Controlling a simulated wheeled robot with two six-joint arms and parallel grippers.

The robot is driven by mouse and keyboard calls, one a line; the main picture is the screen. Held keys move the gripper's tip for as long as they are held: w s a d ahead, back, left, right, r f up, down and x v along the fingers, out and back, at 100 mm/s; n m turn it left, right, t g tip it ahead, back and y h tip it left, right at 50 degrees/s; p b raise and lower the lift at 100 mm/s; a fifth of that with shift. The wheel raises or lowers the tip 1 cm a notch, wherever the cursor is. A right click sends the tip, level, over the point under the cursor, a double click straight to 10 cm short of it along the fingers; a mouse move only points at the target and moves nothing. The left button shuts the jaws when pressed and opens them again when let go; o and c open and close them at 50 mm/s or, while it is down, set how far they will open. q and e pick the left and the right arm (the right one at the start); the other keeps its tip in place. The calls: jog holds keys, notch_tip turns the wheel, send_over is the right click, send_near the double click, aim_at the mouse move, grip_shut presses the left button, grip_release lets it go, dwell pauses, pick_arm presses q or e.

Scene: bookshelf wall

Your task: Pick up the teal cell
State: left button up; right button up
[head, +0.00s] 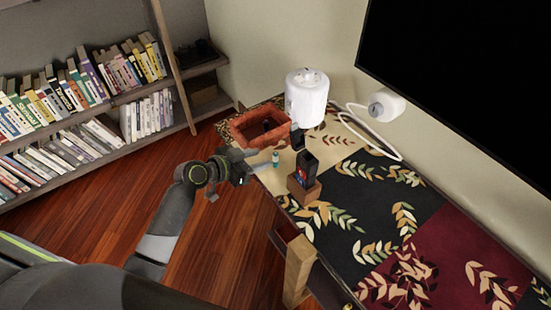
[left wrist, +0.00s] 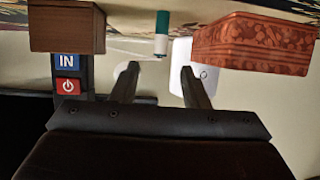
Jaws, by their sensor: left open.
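The teal cell (head: 276,158) is a small upright cylinder, teal with a white part, near the left edge of the patterned tabletop (head: 345,190). In the left wrist view, which shows the scene upside down, the cell (left wrist: 162,35) stands beyond the fingertips, roughly centred between them. My left gripper (head: 257,163) is just left of the cell at the table's edge. In the wrist view its two fingers (left wrist: 160,74) are spread with nothing between them. My right gripper is not in view.
An orange-red patterned box (head: 260,124) sits behind the cell. A wooden block (head: 304,190) holding a dark item with an "IN" label (left wrist: 67,62) stands to the right. A white cylinder (head: 307,97) is at the back. A bookshelf (head: 80,95) stands left.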

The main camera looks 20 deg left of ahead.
aim_at(275, 154)
pick_arm(q)
jog(key=x, duration=0.4)
jog(key=shift+w+d+p, duration=0.25)
jog(key=shift+w+p, duration=0.1)
jog(key=shift+w, duration=0.05)
grip_shut()
